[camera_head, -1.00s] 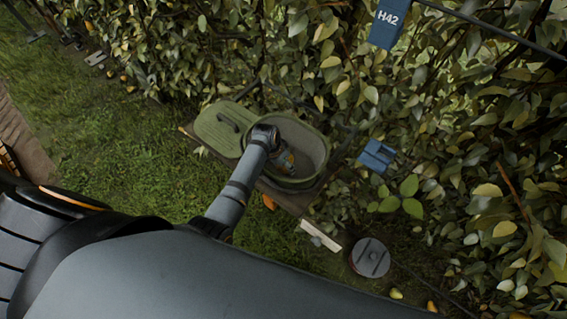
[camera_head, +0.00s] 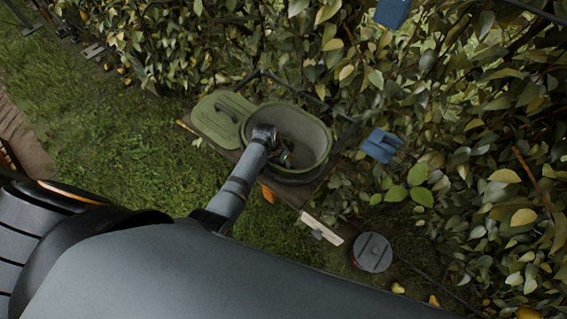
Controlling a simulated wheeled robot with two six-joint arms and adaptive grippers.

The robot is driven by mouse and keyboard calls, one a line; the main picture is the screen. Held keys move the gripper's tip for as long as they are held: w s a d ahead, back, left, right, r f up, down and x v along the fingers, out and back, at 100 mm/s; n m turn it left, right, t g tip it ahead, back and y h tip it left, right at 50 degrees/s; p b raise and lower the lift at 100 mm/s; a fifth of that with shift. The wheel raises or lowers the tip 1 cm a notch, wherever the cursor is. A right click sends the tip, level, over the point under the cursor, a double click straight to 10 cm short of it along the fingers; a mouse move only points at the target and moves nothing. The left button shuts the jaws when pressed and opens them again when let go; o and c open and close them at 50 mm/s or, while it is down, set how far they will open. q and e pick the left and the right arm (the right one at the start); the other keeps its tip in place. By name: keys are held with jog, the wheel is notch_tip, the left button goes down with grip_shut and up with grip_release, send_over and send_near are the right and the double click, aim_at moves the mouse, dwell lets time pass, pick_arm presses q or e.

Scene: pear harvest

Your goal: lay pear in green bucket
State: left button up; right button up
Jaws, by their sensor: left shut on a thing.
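The green bucket (camera_head: 318,123) stands open on a low board beside the hedge. My left arm reaches in from the lower left. My left gripper (camera_head: 286,158) is inside the bucket's opening, near its left wall. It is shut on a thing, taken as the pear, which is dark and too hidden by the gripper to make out. The bucket's floor is in shadow. I cannot tell whether the gripper touches it. My right gripper is out of view.
The green lid (camera_head: 218,112) lies left of the bucket. A blue clip-like object (camera_head: 380,145) is to its right. A grey round-topped can (camera_head: 372,252) and a pale strip (camera_head: 321,228) are below right. Fallen fruit (camera_head: 398,288) lies nearby. Dense hedge closes the right; grass is free at left.

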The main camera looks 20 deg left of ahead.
pick_arm(q)
jog(key=shift+f, duration=0.15)
dwell(0.3)
jog(key=o, duration=1.4)
jog(key=shift+c, duration=0.2)
jog(key=v, duration=1.2)
